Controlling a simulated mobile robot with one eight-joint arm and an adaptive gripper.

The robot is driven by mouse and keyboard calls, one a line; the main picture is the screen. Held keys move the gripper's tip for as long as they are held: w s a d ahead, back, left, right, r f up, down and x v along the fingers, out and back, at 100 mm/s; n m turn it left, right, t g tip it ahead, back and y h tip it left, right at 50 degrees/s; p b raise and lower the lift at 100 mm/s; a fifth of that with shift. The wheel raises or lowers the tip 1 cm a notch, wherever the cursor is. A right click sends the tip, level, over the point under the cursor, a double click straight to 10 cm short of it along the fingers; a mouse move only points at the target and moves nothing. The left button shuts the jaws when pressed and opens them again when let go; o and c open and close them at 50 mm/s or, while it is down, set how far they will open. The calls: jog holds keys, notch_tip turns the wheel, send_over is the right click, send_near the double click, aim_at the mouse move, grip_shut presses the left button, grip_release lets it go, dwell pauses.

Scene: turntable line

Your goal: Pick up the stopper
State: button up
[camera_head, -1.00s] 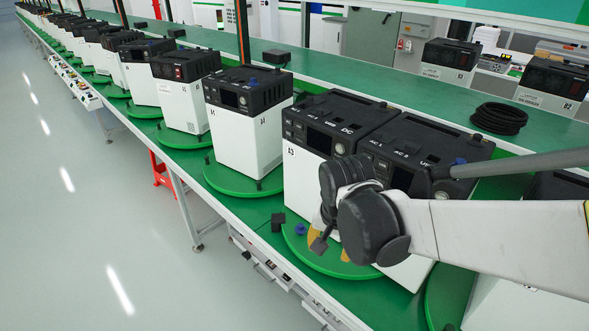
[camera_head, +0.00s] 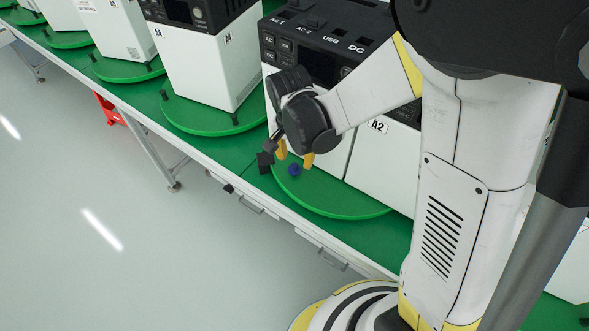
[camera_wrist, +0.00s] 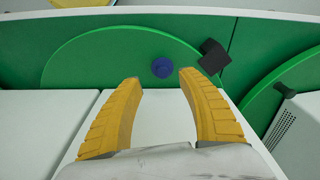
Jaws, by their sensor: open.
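The stopper is a small blue knob-like piece (camera_head: 294,170) on the green turntable (camera_head: 340,205), near its front left edge in the head view. In the wrist view the stopper (camera_wrist: 163,68) lies just beyond the fingertips, between their lines. My gripper (camera_head: 295,158) has two yellow fingers pointing down, open and empty, just above and behind the stopper. It also shows in the wrist view (camera_wrist: 160,78), with a wide gap between the fingers. The stopper is not touched by either finger, as far as I can see.
A black block (camera_wrist: 214,57) stands beside the stopper at the turntable's edge. White and black power units stand on the turntable close to my gripper, one labelled A2 (camera_head: 378,126). The table's front edge (camera_wrist: 150,13) is close to the stopper. Another turntable (camera_wrist: 285,90) lies alongside.

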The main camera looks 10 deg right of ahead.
aim_at(295, 165)
jog(key=f, duration=0.1)
jog(key=f+b, duration=0.1)
jog(key=f, duration=0.1)
jog(key=f+b, duration=0.1)
jog(key=shift+w+f, duration=0.4)
jog(key=shift+r, duration=0.1)
grip_shut()
notch_tip(295, 165, up, 28)
jog(key=p, duration=1)
